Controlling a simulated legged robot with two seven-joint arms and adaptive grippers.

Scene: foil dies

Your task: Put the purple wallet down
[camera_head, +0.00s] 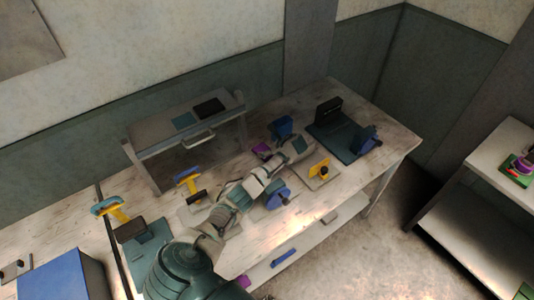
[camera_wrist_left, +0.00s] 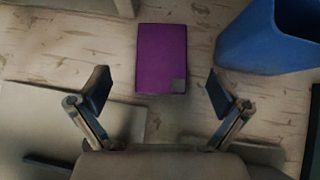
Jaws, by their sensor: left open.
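The purple wallet (camera_wrist_left: 161,58) lies flat on the worn wooden tabletop in the left wrist view, with a small grey patch at one corner. In the head view the wallet (camera_head: 261,150) shows as a small purple patch beside my left gripper (camera_head: 291,150). In the left wrist view, my left gripper (camera_wrist_left: 159,78) has its fingers spread wide, one on each side of the wallet's near part in the picture. Nothing is held between them. My right gripper is not in view.
A blue open bin (camera_wrist_left: 268,38) stands close right of the wallet in the wrist view. A raised grey shelf (camera_head: 160,141) stands at the back. A dark teal tray (camera_head: 343,137) and a yellow piece on a pad (camera_head: 320,170) lie to the right.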

